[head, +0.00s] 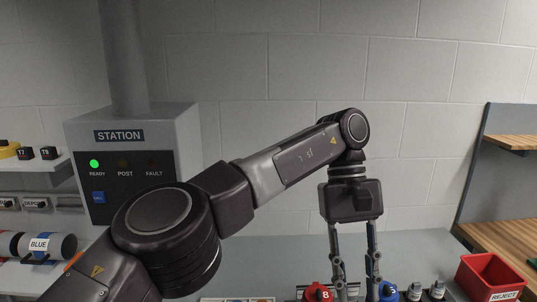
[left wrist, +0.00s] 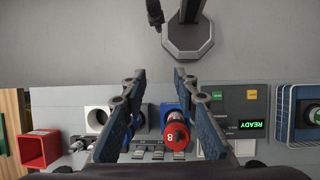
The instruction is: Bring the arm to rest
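My left arm reaches in from the left in the head view, with its gripper (head: 354,284) pointing down over the bench. Its two fingers are spread apart and nothing is seen held between them. In the left wrist view the gripper (left wrist: 160,115) is also open. A red cylinder marked 8 (left wrist: 176,136) shows between the fingers, close to the right one; its red top (head: 318,292) is left of the fingers in the head view. A blue-topped piece (head: 388,291) is just right of them. The fingertips' exact height is hard to tell. My right gripper is not in view.
A grey station box (head: 130,137) shows a green READY light. A red REJECT bin (head: 490,278) and wooden shelves (head: 505,236) stand at the right. Small capped bottles (head: 437,289) are near the bin. A post on an octagonal base (left wrist: 188,38) shows in the wrist view.

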